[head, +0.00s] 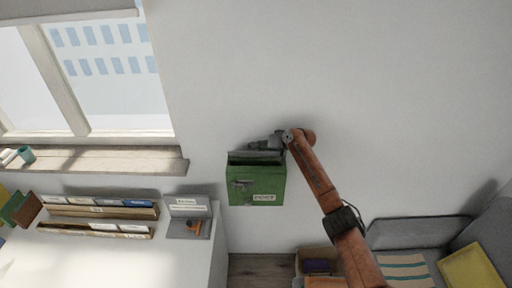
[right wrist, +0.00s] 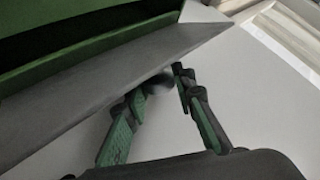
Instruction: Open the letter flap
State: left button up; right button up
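A green letter box (head: 256,186) with a "POST" label hangs on the white wall in the head view. Its grey flap (head: 240,155) stands raised at the top, with a dark opening showing below it. In the right wrist view, the flap (right wrist: 90,80) crosses the upper left as a grey slab, with the green box (right wrist: 75,40) beyond it. My right gripper (head: 256,146) is at the flap's upper edge, on the wall side. In the right wrist view, its fingers (right wrist: 160,86) are apart with nothing between them; I cannot tell whether they touch the flap. My left gripper is out of view.
A white desk (head: 190,262) with file racks (head: 100,210) and a grey stand (head: 189,207) is at lower left. A window sill (head: 110,160) juts out left of the box. A grey sofa (head: 420,232) is at lower right. The wall above is clear.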

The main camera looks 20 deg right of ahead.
jog(key=o, duration=0.4)
jog(key=shift+f, duration=0.1)
jog(key=v, duration=1.2)
jog(key=shift+d, duration=0.15)
